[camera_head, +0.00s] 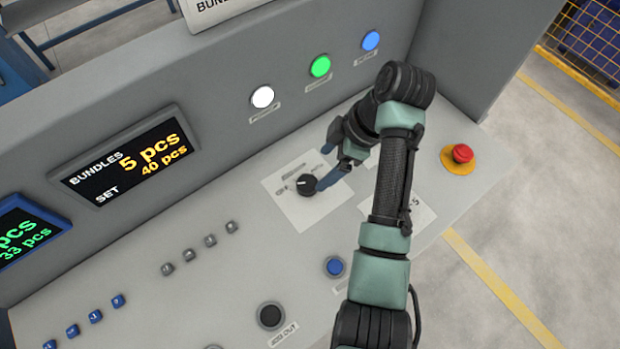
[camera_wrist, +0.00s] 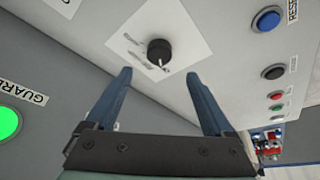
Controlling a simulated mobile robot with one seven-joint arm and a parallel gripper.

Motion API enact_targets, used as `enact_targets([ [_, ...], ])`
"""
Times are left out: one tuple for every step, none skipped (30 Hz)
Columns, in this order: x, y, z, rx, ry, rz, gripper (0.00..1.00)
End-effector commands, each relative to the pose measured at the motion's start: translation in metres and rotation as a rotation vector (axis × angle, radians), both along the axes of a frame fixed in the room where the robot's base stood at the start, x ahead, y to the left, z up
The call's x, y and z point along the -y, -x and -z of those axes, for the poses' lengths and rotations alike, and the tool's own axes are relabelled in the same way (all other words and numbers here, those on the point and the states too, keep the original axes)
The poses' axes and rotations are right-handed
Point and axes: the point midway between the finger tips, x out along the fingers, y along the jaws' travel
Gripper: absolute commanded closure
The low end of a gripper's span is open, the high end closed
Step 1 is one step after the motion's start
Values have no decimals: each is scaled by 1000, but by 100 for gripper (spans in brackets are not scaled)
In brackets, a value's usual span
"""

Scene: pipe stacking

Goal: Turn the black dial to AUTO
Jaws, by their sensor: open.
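The black dial (camera_head: 306,185) is a round knob on a white label plate (camera_head: 284,205) on the sloped grey panel. It also shows in the wrist view (camera_wrist: 159,52), with a pale pointer mark toward the lower right of that picture. The plate's lettering is too small to read. My gripper (camera_head: 335,168) is just right of the dial in the head view. In the wrist view its two blue fingers (camera_wrist: 163,76) are open and spread wide, with the dial beyond and between them. The fingers appear apart from the dial, and nothing is held.
A red emergency button (camera_head: 462,154) is at the panel's right end. White (camera_head: 262,97), green (camera_head: 320,66) and blue (camera_head: 370,41) lights line the upright wall. A blue button (camera_head: 334,266) and a black button (camera_head: 270,315) are nearer. A bundle display (camera_head: 125,158) is left.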

Motion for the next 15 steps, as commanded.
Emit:
enact_targets([
  [-5, 1, 8, -5, 0, -1, 13],
  [-7, 0, 14, -4, -1, -1, 13],
  [-11, -1, 22, -3, 0, 0, 13],
  [-13, -1, 28, -4, -1, -1, 13],
  [-15, -1, 34, -3, 0, 0, 13],
  [-18, -2, 41, -3, 0, 0, 13],
  [-20, -2, 46, -3, 0, 0, 13],
  [-22, -3, 51, -2, 1, 0, 13],
  [-24, -3, 56, -1, 1, 1, 13],
  [-26, -4, 60, 0, 2, 0, 13],
  [-27, -4, 64, 0, 1, 0, 13],
  [-29, -5, 68, 2, 1, 1, 13],
  [-30, -5, 71, 1, 1, 0, 13],
  [-31, -5, 73, 1, 1, 0, 13],
  [-32, -5, 75, 2, 2, 1, 13],
])
